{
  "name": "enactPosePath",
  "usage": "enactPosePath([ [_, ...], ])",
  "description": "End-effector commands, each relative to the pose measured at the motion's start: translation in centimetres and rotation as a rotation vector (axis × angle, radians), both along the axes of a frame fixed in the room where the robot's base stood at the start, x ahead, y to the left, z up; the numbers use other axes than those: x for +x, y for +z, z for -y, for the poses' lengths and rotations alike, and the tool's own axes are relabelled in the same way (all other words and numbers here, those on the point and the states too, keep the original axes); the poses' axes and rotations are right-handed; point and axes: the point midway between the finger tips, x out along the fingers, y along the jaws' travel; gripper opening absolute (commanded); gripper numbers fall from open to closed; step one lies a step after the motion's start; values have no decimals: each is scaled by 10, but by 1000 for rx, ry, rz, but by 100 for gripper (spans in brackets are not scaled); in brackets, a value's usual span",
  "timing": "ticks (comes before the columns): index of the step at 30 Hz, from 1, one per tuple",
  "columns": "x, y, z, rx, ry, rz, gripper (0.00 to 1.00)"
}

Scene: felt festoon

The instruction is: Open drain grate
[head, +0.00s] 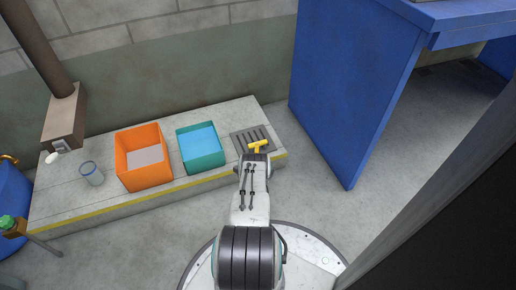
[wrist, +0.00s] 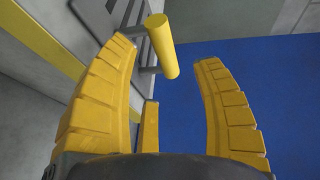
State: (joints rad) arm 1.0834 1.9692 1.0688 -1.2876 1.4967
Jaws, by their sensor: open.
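The grey slotted drain grate (head: 250,134) lies shut-looking and flat at the right end of the concrete ledge in the head view. A yellow cylindrical handle (wrist: 162,46) on grey brackets shows in the wrist view. In the head view, yellow parts (head: 257,147) sit at the grate's near edge, where handle and fingers are hard to tell apart. My wrist hides part of that edge.
On the ledge (head: 100,205) stand a teal bin (head: 203,160), an orange bin (head: 128,172) and a glass-like cup (head: 91,174). A blue panel (head: 335,100) rises right of the grate. Bare floor (head: 310,200) lies between ledge and panel.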

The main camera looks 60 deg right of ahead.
Motion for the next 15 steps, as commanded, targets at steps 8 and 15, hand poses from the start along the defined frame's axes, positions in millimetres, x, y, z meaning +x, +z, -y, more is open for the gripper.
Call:
enactPosePath([
  [8,16,-9,31,-2,0,0,60],
  [15,25,-11,47,-1,0,0,60],
])
